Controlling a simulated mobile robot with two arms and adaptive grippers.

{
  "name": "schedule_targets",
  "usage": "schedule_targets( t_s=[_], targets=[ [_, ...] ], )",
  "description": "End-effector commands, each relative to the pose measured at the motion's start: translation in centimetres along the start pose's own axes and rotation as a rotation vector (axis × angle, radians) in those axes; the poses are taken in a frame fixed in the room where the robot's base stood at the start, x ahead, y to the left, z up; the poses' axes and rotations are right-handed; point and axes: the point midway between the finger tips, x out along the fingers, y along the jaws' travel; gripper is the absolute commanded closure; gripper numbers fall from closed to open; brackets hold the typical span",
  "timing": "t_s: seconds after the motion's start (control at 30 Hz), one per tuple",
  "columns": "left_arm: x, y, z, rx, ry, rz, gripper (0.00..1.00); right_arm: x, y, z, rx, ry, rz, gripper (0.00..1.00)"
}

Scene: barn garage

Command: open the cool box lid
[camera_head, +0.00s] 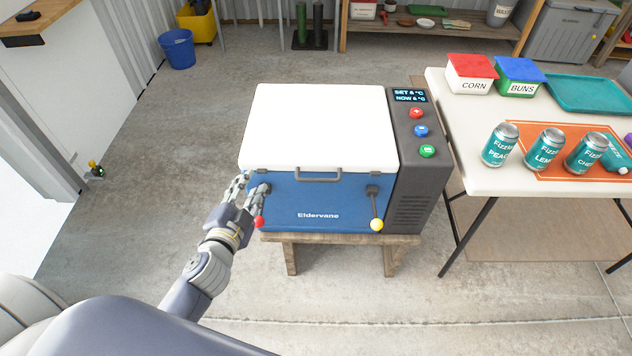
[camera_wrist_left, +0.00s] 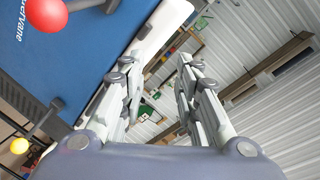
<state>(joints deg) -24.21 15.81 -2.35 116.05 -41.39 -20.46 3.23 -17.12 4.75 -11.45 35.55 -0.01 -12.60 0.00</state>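The cool box has a white lid (camera_head: 320,125) that lies shut on a blue body (camera_head: 318,190). A grey handle (camera_head: 318,175) sits at the lid's front edge. On the front, a lever with a red knob (camera_head: 260,222) at the left and one with a yellow knob (camera_head: 376,225) at the right both hang down. My left gripper (camera_head: 250,184) is at the front left corner, beside the red-knob lever. In the left wrist view its fingers (camera_wrist_left: 158,82) are apart with nothing between them; the red knob (camera_wrist_left: 46,12) is outside them. My right gripper is not in view.
The cool box stands on a low wooden stand (camera_head: 290,252), with a control panel (camera_head: 415,150) at its right. A white table (camera_head: 465,175) with cans, boxes and a teal tray (camera_head: 585,93) stands close on the right. The floor at the left is mostly clear; a blue bucket (camera_head: 178,50) stands farther back.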

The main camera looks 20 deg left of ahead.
Motion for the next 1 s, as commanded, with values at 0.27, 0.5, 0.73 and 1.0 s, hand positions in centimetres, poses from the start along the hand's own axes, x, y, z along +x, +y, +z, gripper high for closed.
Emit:
schedule_targets(
  t_s=[0.27, 0.5, 0.73, 1.0],
  targets=[
    [1.4, 2.5, -4.0, 0.375, 0.395, 0.053, 0.7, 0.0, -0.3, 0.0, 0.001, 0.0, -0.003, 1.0],
    [0.5, 6.5, -4.2, 0.573, 0.599, 0.178, 0.7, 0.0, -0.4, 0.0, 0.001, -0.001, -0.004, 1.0],
    [1.3, 7.7, -4.9, 0.597, 0.629, 0.199, 0.7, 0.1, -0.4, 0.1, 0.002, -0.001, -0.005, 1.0],
    [5.4, 9.4, -7.4, 0.595, 0.629, 0.196, 0.7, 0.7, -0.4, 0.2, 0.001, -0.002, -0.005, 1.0]
  ],
)
